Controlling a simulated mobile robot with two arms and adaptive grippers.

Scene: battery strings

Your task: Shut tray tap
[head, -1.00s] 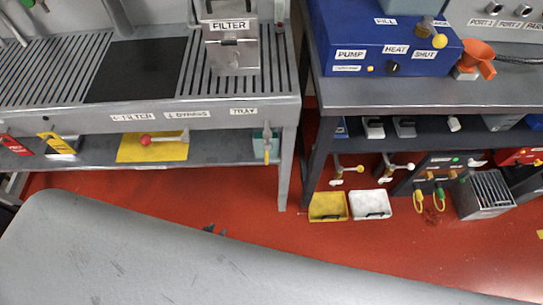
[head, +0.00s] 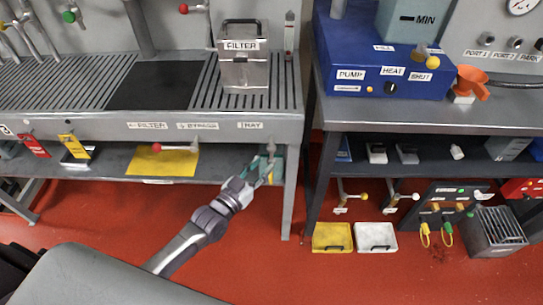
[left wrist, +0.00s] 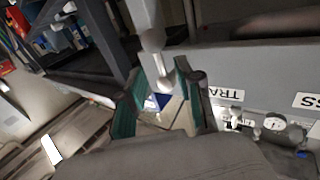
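The TRAY label (head: 250,126) is on the front edge of the slatted steel bench at the left. The tray tap (head: 271,150) hangs below it, with its lower part largely hidden by my left gripper. My left gripper (head: 266,170) reaches up to this tap from the lower left. In the left wrist view its teal-padded fingers (left wrist: 158,98) stand apart, with the pale rod and rounded end of the tap (left wrist: 153,40) at and between them. I cannot tell whether a finger touches it. My right gripper is not in view.
A red-knobbed tap (head: 176,147) hangs left of the tray tap, above a yellow sheet (head: 150,164). The bench leg (head: 290,190) stands close to the right of my gripper. A yellow tray (head: 332,237) and a white tray (head: 376,237) lie on the red floor.

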